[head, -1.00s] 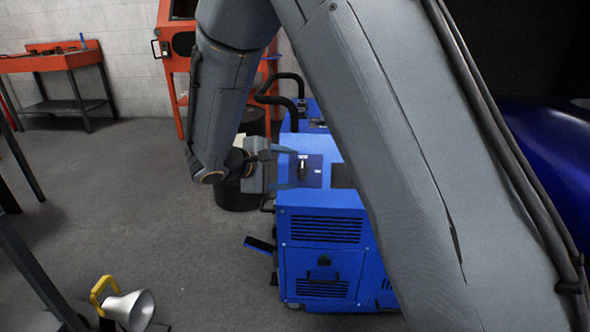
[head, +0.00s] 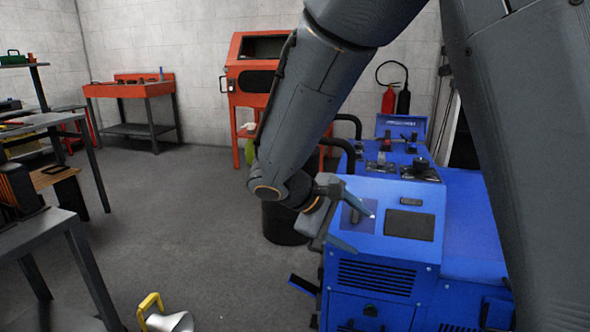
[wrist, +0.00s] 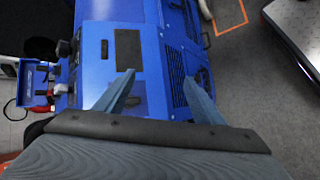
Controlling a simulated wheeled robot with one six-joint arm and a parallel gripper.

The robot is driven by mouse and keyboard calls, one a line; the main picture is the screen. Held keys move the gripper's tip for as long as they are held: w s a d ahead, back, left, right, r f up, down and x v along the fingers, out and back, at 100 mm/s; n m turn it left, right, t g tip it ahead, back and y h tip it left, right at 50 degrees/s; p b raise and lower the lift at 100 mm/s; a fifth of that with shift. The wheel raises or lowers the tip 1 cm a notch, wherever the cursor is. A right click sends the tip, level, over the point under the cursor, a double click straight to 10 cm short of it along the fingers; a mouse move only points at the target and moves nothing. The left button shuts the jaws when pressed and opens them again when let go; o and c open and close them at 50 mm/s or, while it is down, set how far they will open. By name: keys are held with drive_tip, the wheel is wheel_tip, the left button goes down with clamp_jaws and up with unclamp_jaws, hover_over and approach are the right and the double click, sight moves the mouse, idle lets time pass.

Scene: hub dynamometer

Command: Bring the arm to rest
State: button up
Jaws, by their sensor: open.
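My gripper (head: 354,222) is in front of the left end of the blue dynamometer cabinet (head: 372,310) in the head view, near its sloped top panel. Its jaws are apart with nothing between them. In the wrist view my gripper (wrist: 163,100) shows two blue-grey fingers spread over the cabinet (wrist: 98,60), with the dark rectangular plate (wrist: 129,50) just beyond the left fingertip. My arm crosses the upper middle and right of the head view and hides part of the cabinet. I cannot tell whether the fingers touch the panel.
An orange blast cabinet (head: 258,75) and an orange bench (head: 130,90) stand by the back wall. A dark drum (head: 284,222) is behind my gripper. Benches line the left. A megaphone (head: 170,322) lies on the floor at the bottom. Open grey floor (head: 190,220) lies between.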

drive_tip(key=s+a+m+g+y, duration=0.25)
drive_tip(key=s+y, duration=0.25)
drive_tip(key=s, duration=0.6)
drive_tip(key=s+a+m+g+y, duration=0.1)
drive_tip(key=s+a+m+y, duration=0.3)
drive_tip(key=s, duration=0.8)
drive_tip(key=d+r+m+p, duration=0.2)
drive_tip(key=d+r+p, duration=0.8)
drive_tip(key=p, duration=0.8)
drive_tip(key=shift+w+r, duration=0.15)
drive_tip(key=shift+r, duration=0.25)
drive_tip(key=shift+d, duration=0.1)
drive_tip(key=shift+c, duration=0.3)
